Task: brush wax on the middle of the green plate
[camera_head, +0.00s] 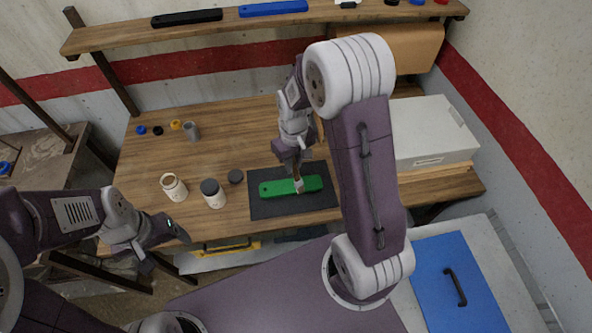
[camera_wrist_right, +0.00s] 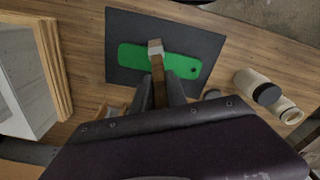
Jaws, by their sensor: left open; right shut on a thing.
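The green plate (camera_head: 278,188) is a long bar with rounded ends and a small hole near one end, lying on a dark mat (camera_head: 262,207) on the wooden table. My right gripper (camera_head: 298,160) is above the plate and shut on a brush (camera_wrist_right: 158,68) with a wooden handle and a pale tip. The brush tip is over the middle of the plate in the right wrist view (camera_wrist_right: 130,56); it appears to touch it, but contact is hard to tell. My left gripper (camera_head: 160,245) is open and empty off the table's front left edge.
An open jar (camera_head: 173,188), a dark-lidded jar (camera_head: 213,194) and a loose dark lid (camera_head: 236,176) stand left of the mat. A grey cup (camera_head: 192,131) and small caps are further back. A white box (camera_head: 432,131) is at the right.

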